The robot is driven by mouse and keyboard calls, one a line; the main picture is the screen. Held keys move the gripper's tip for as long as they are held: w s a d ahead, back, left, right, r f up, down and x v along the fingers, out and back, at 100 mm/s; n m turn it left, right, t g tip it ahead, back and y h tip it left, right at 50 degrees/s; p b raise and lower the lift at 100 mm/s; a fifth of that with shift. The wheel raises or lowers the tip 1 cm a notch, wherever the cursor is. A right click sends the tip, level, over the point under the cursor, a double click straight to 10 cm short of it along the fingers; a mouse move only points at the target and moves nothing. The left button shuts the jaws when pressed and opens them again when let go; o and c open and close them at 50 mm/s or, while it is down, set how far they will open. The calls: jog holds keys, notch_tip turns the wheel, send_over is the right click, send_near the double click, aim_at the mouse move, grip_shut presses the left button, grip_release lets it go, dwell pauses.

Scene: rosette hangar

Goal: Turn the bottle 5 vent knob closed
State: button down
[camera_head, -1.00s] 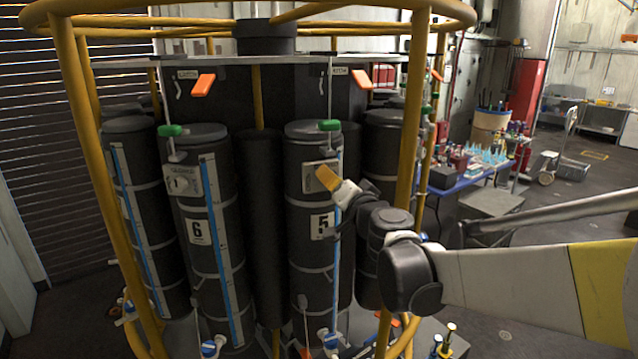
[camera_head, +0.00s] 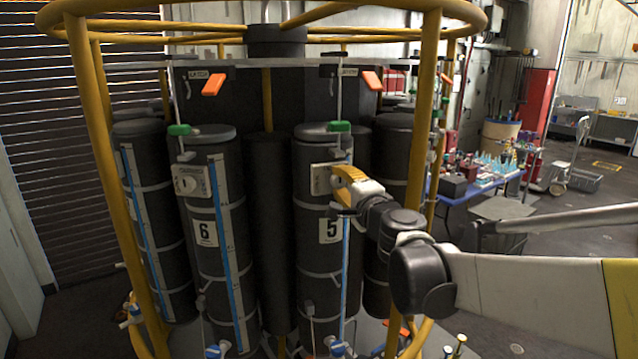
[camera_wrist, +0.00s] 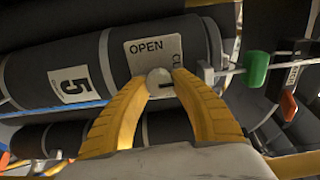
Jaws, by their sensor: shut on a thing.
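Bottle 5 (camera_head: 318,268) is a dark upright cylinder with a white "5" label, right of bottle 6 in the head view. A pale plate (camera_head: 320,181) is on its upper part. In the wrist view this plate (camera_wrist: 136,62) reads "OPEN" and a partly hidden "CL...". The round pale vent knob (camera_wrist: 158,76) is on it, with a dark mark at its lower right. My gripper (camera_head: 340,178) has yellow fingers, also seen in the wrist view (camera_wrist: 160,82). They are shut on the knob from both sides. In the head view the fingers hide the knob.
A yellow frame post (camera_head: 425,110) stands just right of bottle 5, close to my arm. Green (camera_head: 340,127) and orange (camera_head: 372,81) handles are above the plate. Bottle 6 (camera_head: 208,275) is to the left. A blue table (camera_head: 480,188) with small items is behind.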

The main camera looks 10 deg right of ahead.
jog(key=shift+m, duration=0.4)
jog(key=c, duration=1.1)
grip_release()
jog(key=shift+o, duration=0.2)
jog(key=shift+s, duration=0.1)
jog(key=s+d, duration=0.1)
jog(key=s, duration=1)
jog(key=shift+s+d, duration=0.3)
jog(key=shift+s, duration=0.05)
